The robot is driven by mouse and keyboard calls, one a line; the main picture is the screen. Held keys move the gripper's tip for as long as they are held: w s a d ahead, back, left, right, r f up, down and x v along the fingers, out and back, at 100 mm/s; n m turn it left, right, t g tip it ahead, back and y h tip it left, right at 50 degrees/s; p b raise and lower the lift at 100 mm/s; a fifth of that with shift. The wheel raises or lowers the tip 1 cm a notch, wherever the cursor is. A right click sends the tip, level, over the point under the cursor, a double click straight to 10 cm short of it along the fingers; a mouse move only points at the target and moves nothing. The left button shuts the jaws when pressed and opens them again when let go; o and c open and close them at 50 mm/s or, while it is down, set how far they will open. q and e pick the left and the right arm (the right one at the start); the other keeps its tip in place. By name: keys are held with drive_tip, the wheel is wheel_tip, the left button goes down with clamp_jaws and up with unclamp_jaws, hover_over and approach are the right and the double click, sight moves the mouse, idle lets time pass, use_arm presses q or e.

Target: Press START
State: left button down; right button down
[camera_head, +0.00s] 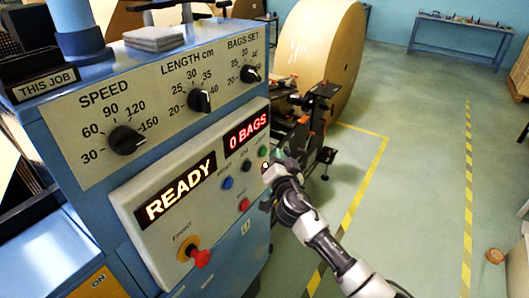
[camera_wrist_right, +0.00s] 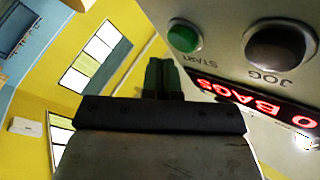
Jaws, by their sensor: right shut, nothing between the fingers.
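The green START button (camera_head: 262,151) is on the right end of the machine's sloping control panel (camera_head: 146,243). In the right wrist view the START button (camera_wrist_right: 184,36) shows large and clear, with its label upside down. My right gripper (camera_head: 269,168) is just below and beside the button in the head view. Its closed fingertips (camera_wrist_right: 165,70) are empty and appear below the button in the wrist view, with a gap in the picture. I cannot tell the gap in depth. The displays read READY (camera_head: 176,190) and 0 BAGS (camera_head: 247,132). My left gripper is not in view.
The black JOG button (camera_wrist_right: 280,48) is close beside START. A blue button (camera_head: 228,183), a red button (camera_head: 244,204) and a red knob (camera_head: 201,257) are on the same panel. A large kraft roll (camera_head: 318,45) stands behind. The floor to the right is mostly clear.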

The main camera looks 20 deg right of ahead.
idle(0.8)
drive_tip(key=shift+w+a+b, duration=0.25)
drive_tip(key=shift+w+b, duration=0.1)
drive_tip(key=shift+b, duration=0.1)
